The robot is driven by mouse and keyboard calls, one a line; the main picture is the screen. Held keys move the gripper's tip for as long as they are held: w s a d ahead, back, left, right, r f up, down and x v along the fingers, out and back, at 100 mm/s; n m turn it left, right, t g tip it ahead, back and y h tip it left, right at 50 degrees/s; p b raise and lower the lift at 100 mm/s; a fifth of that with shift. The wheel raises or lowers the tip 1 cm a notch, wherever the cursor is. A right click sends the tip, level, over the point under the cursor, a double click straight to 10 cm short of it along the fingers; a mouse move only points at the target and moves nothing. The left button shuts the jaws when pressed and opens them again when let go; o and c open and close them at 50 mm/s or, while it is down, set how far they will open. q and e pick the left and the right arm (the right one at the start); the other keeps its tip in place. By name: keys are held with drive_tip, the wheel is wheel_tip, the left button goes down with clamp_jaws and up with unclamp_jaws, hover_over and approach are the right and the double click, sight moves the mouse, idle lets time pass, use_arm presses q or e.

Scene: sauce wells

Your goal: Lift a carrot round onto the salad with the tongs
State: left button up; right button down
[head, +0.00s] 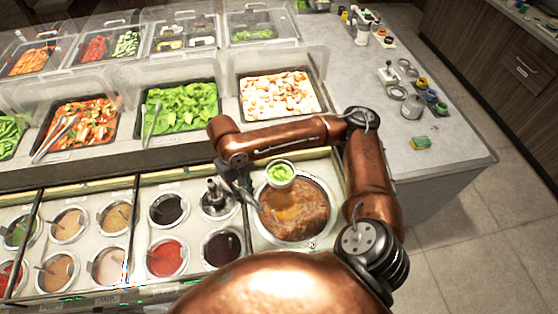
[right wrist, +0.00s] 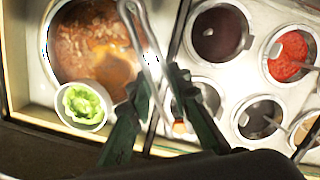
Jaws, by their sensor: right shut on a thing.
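A small white bowl of green salad (head: 281,172) stands at the far rim of a large round pot of brown stew (head: 294,212). The salad bowl also shows in the right wrist view (right wrist: 84,104). My right gripper (head: 236,186) is left of the salad bowl, above the wells. In the right wrist view its two dark fingers are shut on the metal tongs (right wrist: 148,50), which slant between them. A small orange-brown thing (right wrist: 180,127) shows by the near end of the tongs; I cannot tell whether it is a carrot round. My left gripper is out of view.
Several sauce wells, including a red one (head: 167,258) and a dark one (head: 222,248), lie left of the pot. Behind are trays of lettuce (head: 185,103) and pale chunks (head: 280,93) under clear guards. The counter at right (head: 450,150) is partly clear.

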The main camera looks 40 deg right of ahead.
use_arm(q)
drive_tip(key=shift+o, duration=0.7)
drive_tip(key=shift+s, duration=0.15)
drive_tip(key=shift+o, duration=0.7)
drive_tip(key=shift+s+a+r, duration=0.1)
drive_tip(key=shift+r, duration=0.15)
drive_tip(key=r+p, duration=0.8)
drive_tip(key=p, duration=0.1)
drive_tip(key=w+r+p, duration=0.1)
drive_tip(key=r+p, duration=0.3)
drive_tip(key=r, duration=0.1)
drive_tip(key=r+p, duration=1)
drive_tip(key=p, duration=0.1)
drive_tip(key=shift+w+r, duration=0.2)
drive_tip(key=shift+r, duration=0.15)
use_arm(e)
drive_tip(key=s+d+r+m, duration=0.5)
drive_tip(key=s+d+r, duration=0.2)
drive_tip(key=d+r, duration=0.4)
drive_tip(key=shift+s+d+m+y, duration=0.25)
drive_tip(key=shift+d+m+y, duration=0.15)
drive_tip(key=shift+d, duration=0.3)
drive_tip(key=shift+f, duration=0.15)
